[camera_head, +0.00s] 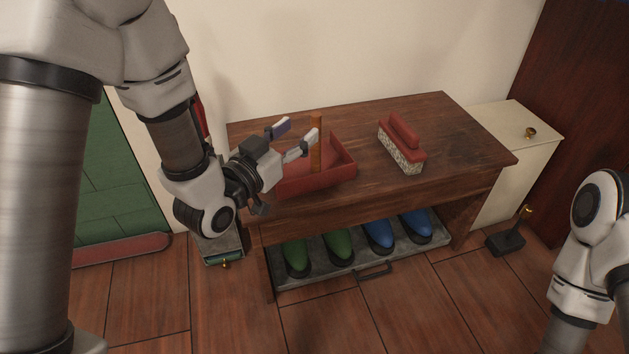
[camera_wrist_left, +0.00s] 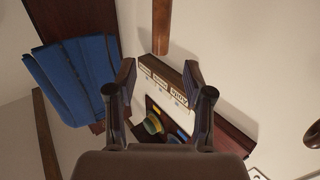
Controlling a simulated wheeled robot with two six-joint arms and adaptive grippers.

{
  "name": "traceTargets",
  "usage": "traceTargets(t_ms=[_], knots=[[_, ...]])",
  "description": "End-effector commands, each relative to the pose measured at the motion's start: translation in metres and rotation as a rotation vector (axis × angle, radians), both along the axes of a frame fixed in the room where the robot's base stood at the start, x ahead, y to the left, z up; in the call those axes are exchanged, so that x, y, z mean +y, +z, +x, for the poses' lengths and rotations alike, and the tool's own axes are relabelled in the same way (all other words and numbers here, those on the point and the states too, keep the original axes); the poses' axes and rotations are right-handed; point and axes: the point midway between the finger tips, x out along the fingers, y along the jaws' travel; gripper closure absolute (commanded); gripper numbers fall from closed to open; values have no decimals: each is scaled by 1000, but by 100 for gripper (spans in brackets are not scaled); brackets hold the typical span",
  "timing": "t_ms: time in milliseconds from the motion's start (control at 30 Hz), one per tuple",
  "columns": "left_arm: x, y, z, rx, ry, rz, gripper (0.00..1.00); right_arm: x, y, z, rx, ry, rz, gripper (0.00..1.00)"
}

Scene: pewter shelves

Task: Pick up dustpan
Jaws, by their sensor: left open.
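The red dustpan (camera_head: 334,168) lies on the wooden bench, with its brown wooden handle (camera_head: 316,145) standing upright. My left gripper (camera_head: 297,136) is open and empty, just left of the handle, fingers pointing toward it above the pan. The gripper's wrist hides the pan's left part. In the left wrist view, the open fingers (camera_wrist_left: 160,72) show, with a brown wooden rod (camera_wrist_left: 162,25), seemingly the handle, ahead between their lines and apart from them. My right arm shows at the right edge, but its gripper is out of view.
A red-backed brush (camera_head: 402,146) sits on the bench (camera_head: 447,122), right of the dustpan. Green and blue shoes (camera_head: 378,234) stand on a low tray below. A cream cabinet (camera_head: 513,150) adjoins at right. A blue item (camera_wrist_left: 72,78) shows in the left wrist view.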

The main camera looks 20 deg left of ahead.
Motion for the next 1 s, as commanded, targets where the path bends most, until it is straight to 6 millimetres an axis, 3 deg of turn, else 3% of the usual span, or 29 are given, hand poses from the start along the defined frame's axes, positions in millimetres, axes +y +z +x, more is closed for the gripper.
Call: traceTargets(t_ms=[400, 667, 800, 1000], knots=[[-19, -3, 62, -1, -2, 4, 48, 0, -27, 0, -1, -1, 0, 60], [-20, -1, 68, 3, 0, 1, 48, 0, -26, 1, -2, -2, 0, 60], [-20, -1, 68, 4, 0, 1, 98, 0, -26, 1, -2, -2, 0, 60], [-20, -1, 68, 2, 0, 1, 100, 0, -26, 1, -1, -2, 0, 60]])
